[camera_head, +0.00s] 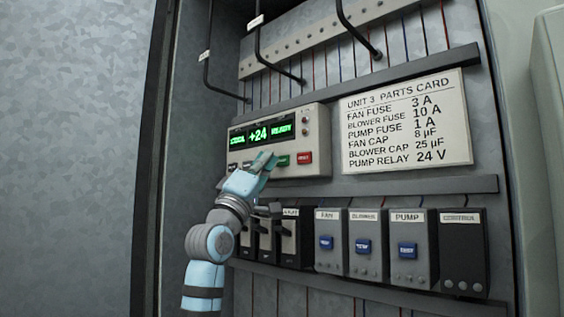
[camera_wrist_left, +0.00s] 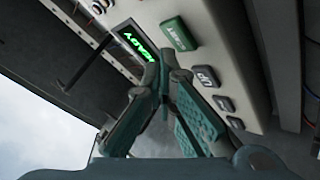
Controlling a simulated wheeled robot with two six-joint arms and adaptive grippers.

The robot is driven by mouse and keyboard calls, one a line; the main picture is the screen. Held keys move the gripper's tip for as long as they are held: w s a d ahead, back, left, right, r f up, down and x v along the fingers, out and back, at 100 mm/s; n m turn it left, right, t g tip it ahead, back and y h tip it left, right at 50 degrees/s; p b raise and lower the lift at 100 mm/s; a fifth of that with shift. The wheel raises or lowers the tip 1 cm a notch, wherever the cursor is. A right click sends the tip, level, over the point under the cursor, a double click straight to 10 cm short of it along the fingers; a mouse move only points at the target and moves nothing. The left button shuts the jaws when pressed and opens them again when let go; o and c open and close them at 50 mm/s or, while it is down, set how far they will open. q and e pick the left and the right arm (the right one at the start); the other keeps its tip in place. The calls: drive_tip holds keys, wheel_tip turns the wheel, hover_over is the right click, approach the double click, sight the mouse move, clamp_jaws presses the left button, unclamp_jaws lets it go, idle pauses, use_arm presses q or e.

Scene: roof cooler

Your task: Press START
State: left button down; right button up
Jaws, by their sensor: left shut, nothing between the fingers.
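The controller box (camera_head: 318,136) has a lit green display (camera_head: 262,133) reading +24. A green button (camera_head: 283,161) sits below the display, just left of a red button (camera_head: 304,158). In the left wrist view the green button (camera_wrist_left: 178,33) has blurred lettering that looks like START. My left gripper (camera_head: 266,160) is shut and empty, its tips in front of the box, left of the green button. In the left wrist view the closed fingertips (camera_wrist_left: 163,66) are apart from the green button and near a grey button (camera_wrist_left: 206,76). I cannot tell whether they touch the panel. My right gripper is not in view.
A parts card (camera_head: 405,122) is fixed right of the box. Below are a rail (camera_head: 400,187), dark switches (camera_head: 291,238) and FAN, BLOWER, PUMP and CONTROL modules (camera_head: 462,250). Black hooked rods (camera_head: 362,35) hang above. The cabinet edge (camera_head: 152,150) stands left.

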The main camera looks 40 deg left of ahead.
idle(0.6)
use_arm(q)
drive_tip(key=shift+w+p, duration=0.4)
drive_tip(key=shift+w, duration=0.05)
